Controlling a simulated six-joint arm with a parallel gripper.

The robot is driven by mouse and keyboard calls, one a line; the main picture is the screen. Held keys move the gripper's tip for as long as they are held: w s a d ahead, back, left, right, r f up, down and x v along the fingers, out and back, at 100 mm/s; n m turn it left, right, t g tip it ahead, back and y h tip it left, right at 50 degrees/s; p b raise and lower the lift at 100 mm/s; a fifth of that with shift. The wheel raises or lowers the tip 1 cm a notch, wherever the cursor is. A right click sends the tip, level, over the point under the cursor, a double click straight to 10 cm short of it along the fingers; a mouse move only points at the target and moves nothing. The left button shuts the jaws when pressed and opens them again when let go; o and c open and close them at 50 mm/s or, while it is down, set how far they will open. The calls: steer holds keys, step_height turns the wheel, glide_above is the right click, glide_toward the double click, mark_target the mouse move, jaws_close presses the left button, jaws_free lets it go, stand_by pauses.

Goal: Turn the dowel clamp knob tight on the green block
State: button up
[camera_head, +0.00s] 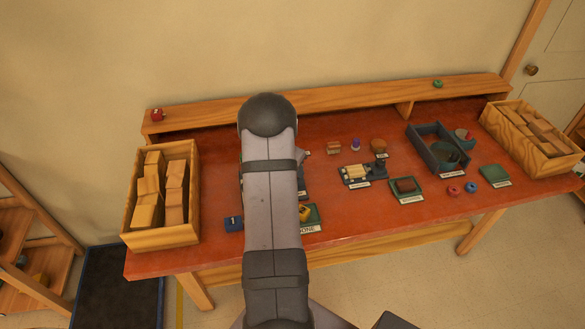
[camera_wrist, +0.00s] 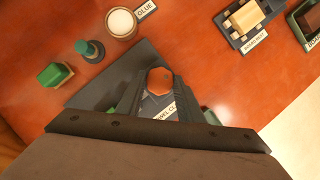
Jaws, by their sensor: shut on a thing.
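In the wrist view, the orange hexagonal knob (camera_wrist: 159,80) sits between the fingertips of my gripper (camera_wrist: 160,88), which is shut on it. The knob is over a dark grey clamp base (camera_wrist: 95,92), whose label is partly covered and reads "...WEL CL...". A green piece (camera_wrist: 109,113) shows beside the left finger, and a bit of green shows by the right finger; I cannot tell whether either is the clamped block. A separate green block (camera_wrist: 54,75) lies on the red table at the left. In the head view, my arm hides the gripper, the knob and most of the clamp.
Near the clamp stand a glue pot (camera_wrist: 120,23) and a green knobbed item (camera_wrist: 90,50). Crates of wooden blocks stand at the left (camera_head: 129,232) and right (camera_head: 556,172) ends.

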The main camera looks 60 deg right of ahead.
steer(key=m, duration=0.2)
steer(key=m+g+b, duration=0.1)
steer(key=shift+w+f+m+g, duration=0.1)
steer(key=shift+w+m+g, duration=0.1)
steer(key=shift+m+g, duration=0.15)
steer(key=m+g, duration=0.1)
steer(key=m, duration=0.2)
steer(key=shift+w+d+m+y, duration=0.1)
steer(key=shift+m+y, duration=0.25)
steer(key=shift+y, duration=0.05)
steer(key=m+g+y, duration=0.1)
steer(key=m, duration=0.3)
steer(key=shift+d+m+b, duration=0.1)
steer(key=shift+m+b, duration=0.2)
steer(key=shift+b, duration=0.1)
steer(key=shift+w+m+g+y, duration=0.1)
steer(key=shift+m+g+y, duration=0.15)
steer(key=shift+m+y, duration=0.7)
steer(key=shift+d+m, duration=0.1)
steer(key=shift+m, duration=0.65)
steer(key=o, duration=1.1)
steer(key=shift+c, duration=0.2)
